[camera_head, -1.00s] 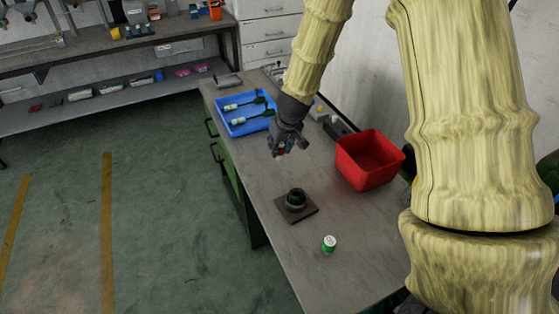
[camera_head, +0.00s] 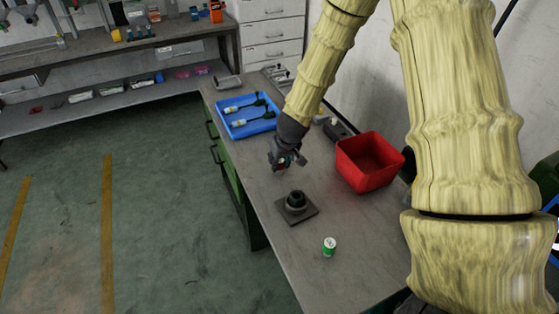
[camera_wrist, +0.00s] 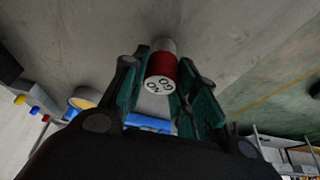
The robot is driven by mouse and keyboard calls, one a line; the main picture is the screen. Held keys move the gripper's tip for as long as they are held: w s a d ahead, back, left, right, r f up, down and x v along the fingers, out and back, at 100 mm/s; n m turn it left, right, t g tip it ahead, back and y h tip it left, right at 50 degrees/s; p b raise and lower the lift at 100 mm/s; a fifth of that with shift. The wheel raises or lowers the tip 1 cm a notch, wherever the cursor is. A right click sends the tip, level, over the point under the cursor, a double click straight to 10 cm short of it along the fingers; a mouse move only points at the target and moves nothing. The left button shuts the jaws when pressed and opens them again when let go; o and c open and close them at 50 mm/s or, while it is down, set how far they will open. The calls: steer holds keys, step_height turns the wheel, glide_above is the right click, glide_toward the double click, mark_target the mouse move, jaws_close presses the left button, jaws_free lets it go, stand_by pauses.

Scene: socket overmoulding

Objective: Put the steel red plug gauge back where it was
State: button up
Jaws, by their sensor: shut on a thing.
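The steel red plug gauge (camera_wrist: 162,68) shows in the wrist view as a cylinder with a red band, a pale end face with dark marks and a steel-grey far end. My gripper (camera_wrist: 160,88) is shut on it, with the green finger pads on either side. In the head view my gripper (camera_head: 283,163) is over the workbench, between the blue tray and the dark socket fixture. The gauge is mostly hidden there, with only a hint of red at the fingers. A green-and-white plug gauge (camera_head: 329,246) stands upright on the bench nearer the front.
A dark ring fixture on a square plate (camera_head: 308,214) sits mid-bench. A red bin (camera_head: 372,184) stands to the right. A blue tray (camera_head: 229,101) with two green-handled items lies at the back left. The bench front (camera_head: 340,285) is largely clear.

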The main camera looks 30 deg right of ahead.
steer(key=shift+f, duration=0.2)
steer(key=o, duration=1.1)
steer(key=shift+r, duration=0.1)
steer(key=v, duration=1.2)
steer(key=shift+b, duration=0.3)
steer(key=shift+r, duration=0.1)
